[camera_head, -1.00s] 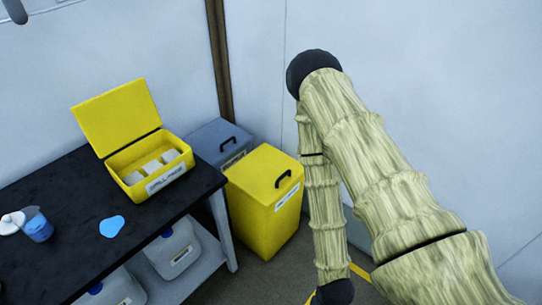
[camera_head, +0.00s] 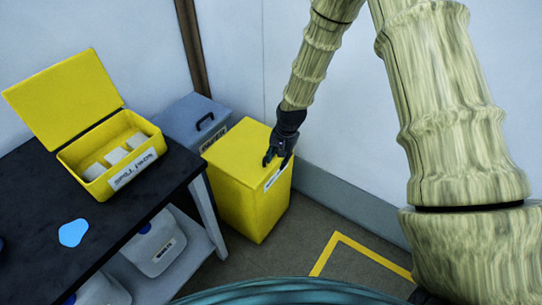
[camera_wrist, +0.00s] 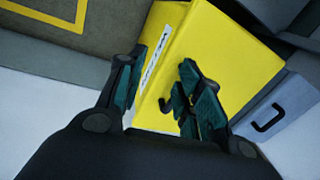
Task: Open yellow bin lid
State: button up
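The yellow bin (camera_head: 246,200) stands on the floor beside the black table, its lid (camera_head: 238,150) shut. My gripper (camera_head: 277,163) is at the lid's front right edge, pointing down, and hides the handle in the head view. In the wrist view the bin (camera_wrist: 225,55) fills the middle, with a white label strip on its front. My gripper (camera_wrist: 162,58) is open there, its fingers apart over the bin. The dark handle (camera_wrist: 166,104) shows between the fingers, close to the right one. I cannot tell whether they touch.
A grey bin (camera_head: 200,122) with a dark handle stands behind the yellow bin. On the black table (camera_head: 35,210) are an open yellow spill pads box (camera_head: 125,170) and a blue patch (camera_head: 73,232). The floor (camera_head: 320,215) right of the bin is clear.

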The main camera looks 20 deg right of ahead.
jog(key=w+d+r+m+b, duration=0.1)
jog(key=w+r+m, duration=0.1)
jog(key=w+r, duration=0.4)
jog(key=f, duration=0.3)
jog(key=w+f, duration=0.1)
jog(key=f, duration=0.3)
jog(key=w+a+f, duration=0.1)
jog(key=f, duration=0.2)
jog(key=shift+a+f, duration=0.1)
jog(key=shift+f, duration=0.2)
grip_shut()
